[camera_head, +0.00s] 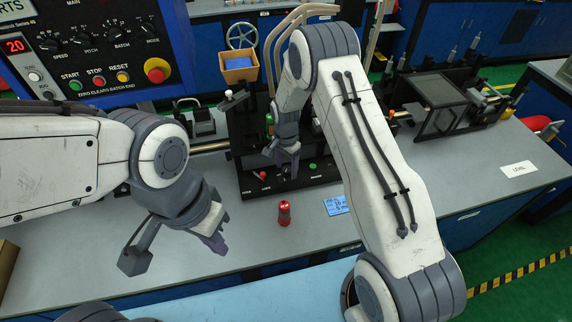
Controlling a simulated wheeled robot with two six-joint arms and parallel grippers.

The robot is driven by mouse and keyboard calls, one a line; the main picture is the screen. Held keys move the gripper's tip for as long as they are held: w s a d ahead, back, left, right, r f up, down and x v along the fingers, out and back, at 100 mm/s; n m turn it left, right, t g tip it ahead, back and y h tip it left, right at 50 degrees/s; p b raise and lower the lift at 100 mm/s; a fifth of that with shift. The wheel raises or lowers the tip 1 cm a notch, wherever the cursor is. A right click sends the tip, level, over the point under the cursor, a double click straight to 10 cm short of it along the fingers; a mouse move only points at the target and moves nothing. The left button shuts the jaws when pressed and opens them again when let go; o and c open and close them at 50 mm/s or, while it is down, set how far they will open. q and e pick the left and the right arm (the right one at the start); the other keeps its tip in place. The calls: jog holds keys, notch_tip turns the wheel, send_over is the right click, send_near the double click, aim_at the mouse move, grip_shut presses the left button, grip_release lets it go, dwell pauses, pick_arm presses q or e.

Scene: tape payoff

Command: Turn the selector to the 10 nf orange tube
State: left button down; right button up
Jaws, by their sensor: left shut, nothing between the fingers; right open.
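A control panel (100,62) at the upper left carries small knobs labelled SPEED, PITCH, BATCH and MODE. The MODE knob (148,29) is too small for me to read its setting. I cannot tell which control is the selector, and no orange tube is clear to me. A small blue card (336,205) with tiny text lies on the bench. My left gripper (218,243) is shut and empty over the front of the bench, well below the panel. My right gripper (285,172) is open by the black fixture (245,150) at the centre, which my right arm partly hides.
A short red cylinder (284,213) stands on the grey bench (450,190). A wooden box with blue contents (239,68) sits behind the fixture. The panel has a red stop button (157,70). A framed device (440,103) stands at right, near a LEVEL label (518,169).

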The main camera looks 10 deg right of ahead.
grip_shut()
